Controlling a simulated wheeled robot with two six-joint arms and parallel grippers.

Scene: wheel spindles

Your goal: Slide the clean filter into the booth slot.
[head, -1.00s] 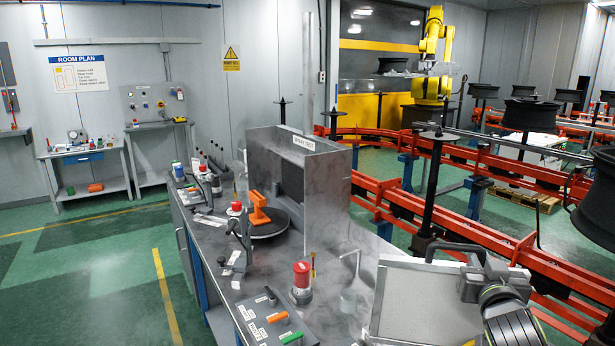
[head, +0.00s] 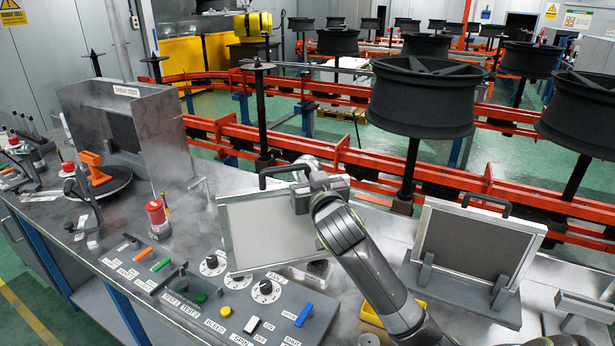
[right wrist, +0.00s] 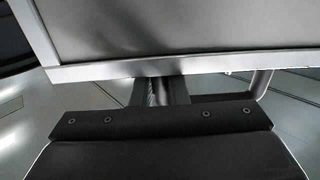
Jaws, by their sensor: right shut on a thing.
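The clean filter (head: 265,238), a pale panel in a light metal frame with a dark handle, is held slightly tilted above the bench in the head view. My right gripper (head: 308,197) is shut on it near its upper right edge and hides that part. The filter's frame and grey face (right wrist: 180,35) fill the top of the right wrist view. The spray booth (head: 165,135), an open grey metal box with a dark panel inside, stands left of the filter, apart from it. Its slot cannot be made out. My left gripper is not in view.
A darker filter (head: 465,245) stands in a holder at the right. A control panel (head: 215,295) with knobs and switches is below the held filter. Red conveyor rails (head: 345,155) run behind.

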